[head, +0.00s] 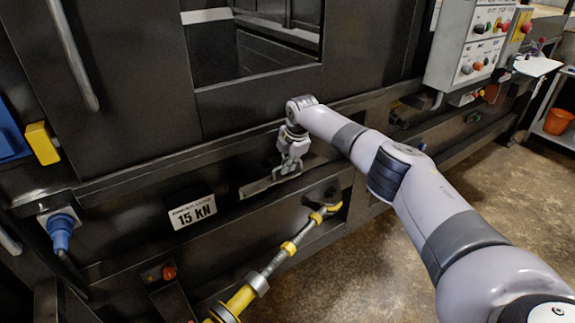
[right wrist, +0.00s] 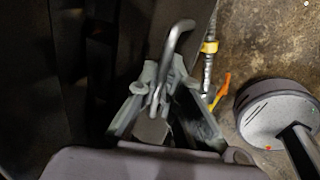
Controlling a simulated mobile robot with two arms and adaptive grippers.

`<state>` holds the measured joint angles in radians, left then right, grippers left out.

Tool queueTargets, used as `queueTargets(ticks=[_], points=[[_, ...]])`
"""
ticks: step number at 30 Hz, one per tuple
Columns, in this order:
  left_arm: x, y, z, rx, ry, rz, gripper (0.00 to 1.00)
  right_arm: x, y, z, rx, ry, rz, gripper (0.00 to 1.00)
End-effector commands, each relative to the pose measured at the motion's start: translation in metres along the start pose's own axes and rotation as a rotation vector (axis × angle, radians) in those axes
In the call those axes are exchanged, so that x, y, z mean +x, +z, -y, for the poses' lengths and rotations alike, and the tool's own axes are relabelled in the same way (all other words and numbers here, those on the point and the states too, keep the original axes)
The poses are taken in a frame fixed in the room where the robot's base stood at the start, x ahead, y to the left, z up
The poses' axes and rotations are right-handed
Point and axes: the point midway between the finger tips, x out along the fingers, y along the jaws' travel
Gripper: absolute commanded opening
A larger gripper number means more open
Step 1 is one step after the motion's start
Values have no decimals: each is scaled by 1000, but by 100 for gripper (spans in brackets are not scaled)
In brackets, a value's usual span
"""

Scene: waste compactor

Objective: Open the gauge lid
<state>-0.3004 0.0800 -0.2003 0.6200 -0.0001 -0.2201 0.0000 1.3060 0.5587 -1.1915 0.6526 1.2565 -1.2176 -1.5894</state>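I cannot make out a gauge or its lid for certain in either view. My right gripper (head: 291,165) is low on the dark machine front, at a flat grey metal bar (head: 258,187). In the right wrist view, a bent metal rod (right wrist: 172,42) runs between the fingertips of my right gripper (right wrist: 163,72). The fingertips are close to the rod on both sides. Whether they clamp it is unclear. My left gripper is in neither view.
A yellow-and-steel rod (head: 268,272) slants below my right gripper. A "15 KN" sign (head: 193,212) and a blue plug (head: 60,230) are to the left. A control box (head: 470,45) is at upper right. Bare floor (head: 350,275) lies at lower right.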

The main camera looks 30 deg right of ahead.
Motion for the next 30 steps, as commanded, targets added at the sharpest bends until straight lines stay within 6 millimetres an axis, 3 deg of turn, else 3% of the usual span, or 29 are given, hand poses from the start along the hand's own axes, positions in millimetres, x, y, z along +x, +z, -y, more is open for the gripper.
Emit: queueTargets(ticks=[4, 16, 30], points=[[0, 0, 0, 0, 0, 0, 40, 0, 0, -1, 1, 4, 1, 17], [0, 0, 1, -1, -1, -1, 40, -7, 0, 0, -1, 0, -1, 17], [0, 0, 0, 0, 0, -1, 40, -96, 0, -2, -1, 4, 1, 17]])
